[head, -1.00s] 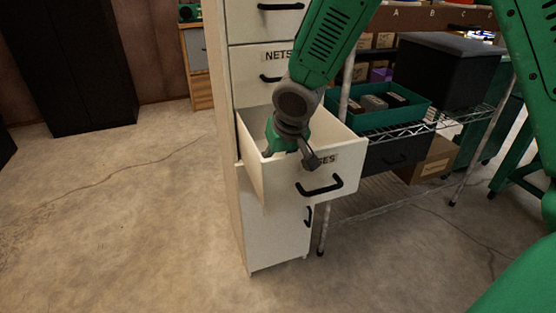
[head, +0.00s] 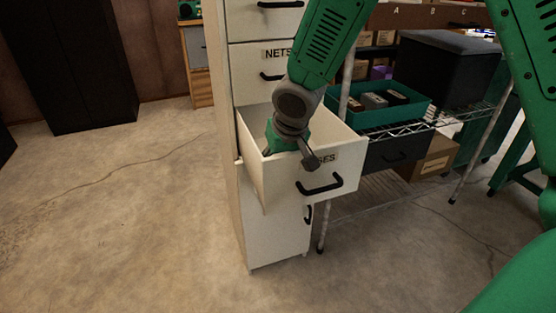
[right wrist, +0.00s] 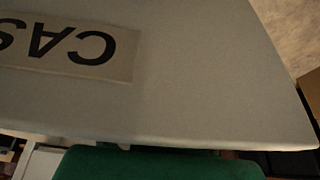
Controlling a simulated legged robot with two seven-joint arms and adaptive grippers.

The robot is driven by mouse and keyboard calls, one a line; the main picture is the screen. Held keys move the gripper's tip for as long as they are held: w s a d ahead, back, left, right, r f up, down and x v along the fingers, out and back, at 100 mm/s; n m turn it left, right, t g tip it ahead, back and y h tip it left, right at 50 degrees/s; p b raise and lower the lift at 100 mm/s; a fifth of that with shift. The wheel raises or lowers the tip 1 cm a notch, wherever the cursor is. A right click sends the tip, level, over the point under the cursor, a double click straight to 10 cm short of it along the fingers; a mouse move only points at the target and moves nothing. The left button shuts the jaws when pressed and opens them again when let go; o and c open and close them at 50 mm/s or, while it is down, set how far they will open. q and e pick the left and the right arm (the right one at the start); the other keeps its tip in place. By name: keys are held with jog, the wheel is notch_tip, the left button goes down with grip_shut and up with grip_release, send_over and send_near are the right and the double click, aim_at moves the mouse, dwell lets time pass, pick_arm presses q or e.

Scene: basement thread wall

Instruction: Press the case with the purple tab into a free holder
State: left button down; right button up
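An open white drawer (head: 345,170) with a label ending in "SES" juts from the tall white cabinet. My right gripper (head: 287,155) points down into it, its dark finger near the drawer's front wall. Its other fingertip and what lies inside are hidden, so I cannot tell if it is open or shut. In the right wrist view the drawer front (right wrist: 200,90) fills the picture, with the upside-down letters "CAS" on its label (right wrist: 80,50). I see no case with a purple tab and cannot make out a holder. My left gripper is not in view.
A green bin (head: 410,113) holding several small dark and grey items stands on the wire shelf (head: 400,128) at the right. The floor (head: 110,220) at the left is clear.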

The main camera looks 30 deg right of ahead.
jog(key=shift+a, duration=0.1)
jog(key=v, duration=1.1)
jog(key=shift+s+r, duration=0.2)
jog(key=shift+r, duration=0.15)
